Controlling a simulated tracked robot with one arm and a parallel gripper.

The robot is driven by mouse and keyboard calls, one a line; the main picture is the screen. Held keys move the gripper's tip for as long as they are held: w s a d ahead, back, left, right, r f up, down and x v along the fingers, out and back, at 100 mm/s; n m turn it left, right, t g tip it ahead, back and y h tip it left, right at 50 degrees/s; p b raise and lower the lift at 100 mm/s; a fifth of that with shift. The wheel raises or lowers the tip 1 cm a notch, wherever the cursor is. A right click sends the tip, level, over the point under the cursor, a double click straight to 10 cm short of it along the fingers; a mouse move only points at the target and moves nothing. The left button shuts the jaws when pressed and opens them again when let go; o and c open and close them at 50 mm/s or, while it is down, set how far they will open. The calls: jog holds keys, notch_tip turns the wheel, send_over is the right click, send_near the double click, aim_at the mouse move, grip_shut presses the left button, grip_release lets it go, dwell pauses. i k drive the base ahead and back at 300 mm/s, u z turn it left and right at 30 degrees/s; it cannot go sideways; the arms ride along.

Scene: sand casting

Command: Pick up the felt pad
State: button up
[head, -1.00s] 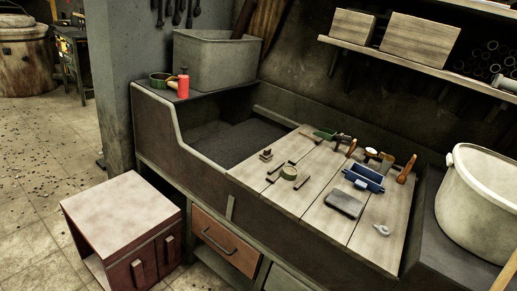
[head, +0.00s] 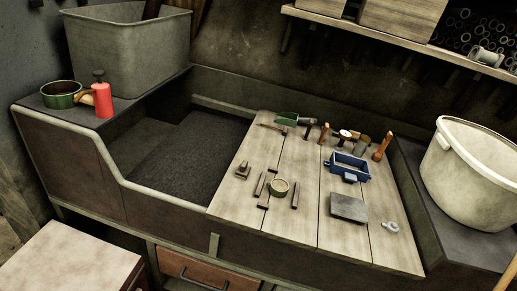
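A flat dark grey rectangular pad (head: 348,207), which looks like the felt pad, lies on the wooden plank top (head: 343,242) of the workbench, toward its front right. A blue open-frame box (head: 349,168) stands just behind it, and a small light grey metal piece (head: 391,227) lies to its right. Nothing rests on the pad. My gripper does not show in the view.
Several small dark bars and a round tin (head: 280,187) lie left of the pad. Handled tools and a green scoop (head: 287,118) lie along the back. A large pale bucket (head: 475,180) stands at right. A sand bin (head: 180,160) opens at left.

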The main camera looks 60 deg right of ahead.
aim_at(242, 171)
jog(key=z, duration=0.55)
jog(key=i, duration=1)
jog(key=z, duration=0.95)
jog(key=i, duration=0.3)
jog(key=z, duration=0.1)
jog(key=k, duration=0.9)
jog(key=z, duration=0.15)
jog(key=i, duration=0.9)
jog(key=u, duration=0.05)
